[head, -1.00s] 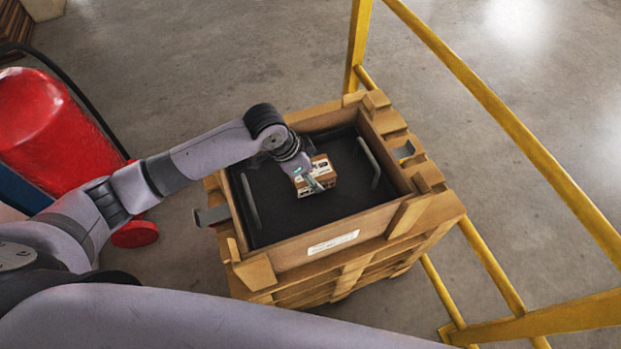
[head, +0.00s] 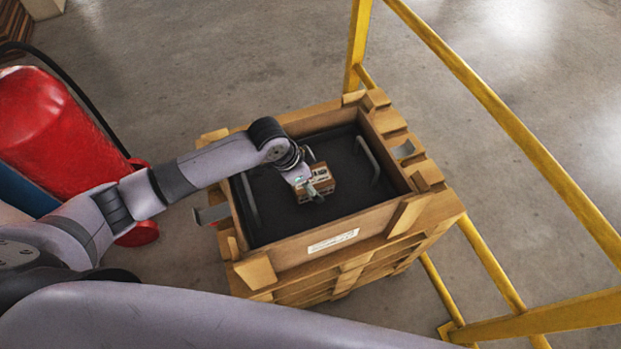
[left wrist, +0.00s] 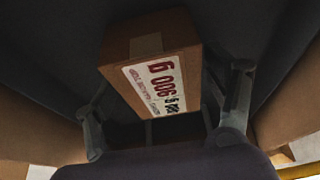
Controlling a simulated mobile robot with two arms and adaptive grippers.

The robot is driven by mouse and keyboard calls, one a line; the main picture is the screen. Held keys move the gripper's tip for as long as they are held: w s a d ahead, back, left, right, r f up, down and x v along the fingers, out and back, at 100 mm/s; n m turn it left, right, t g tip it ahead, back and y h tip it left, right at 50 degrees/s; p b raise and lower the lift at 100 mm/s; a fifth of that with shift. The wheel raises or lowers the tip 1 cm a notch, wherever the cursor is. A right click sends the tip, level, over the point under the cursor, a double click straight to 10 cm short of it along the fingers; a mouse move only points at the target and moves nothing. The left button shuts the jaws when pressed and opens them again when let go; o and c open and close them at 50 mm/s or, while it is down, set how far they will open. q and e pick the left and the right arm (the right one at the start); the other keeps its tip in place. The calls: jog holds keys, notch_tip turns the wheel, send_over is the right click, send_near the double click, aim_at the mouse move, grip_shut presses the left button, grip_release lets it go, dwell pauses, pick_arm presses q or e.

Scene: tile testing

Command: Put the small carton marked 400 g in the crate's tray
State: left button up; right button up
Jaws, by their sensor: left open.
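The small brown carton (head: 324,179) is in the black tray (head: 282,224) inside the wooden crate (head: 375,229), right of the tray's middle. In the left wrist view the carton (left wrist: 148,50) has a white label with large red characters turned over; I cannot read the weight surely. My left gripper (head: 314,191) is open over the carton, with a finger on each side of it. The gripper hides part of the carton in the head view. The carton appears to sit on the tray floor, though its underside is hidden. My right gripper is out of view.
The tray has two grey handles, left (head: 251,200) and right (head: 368,158). A yellow rail (head: 510,127) stands right of the crate. A red cylinder (head: 55,133) stands at the left. Bare tray floor lies around the carton.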

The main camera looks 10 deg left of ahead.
pick_arm(q)
jog(key=shift+r, duration=0.1)
jog(key=v, duration=1.2)
jog(key=shift+b, duration=0.35)
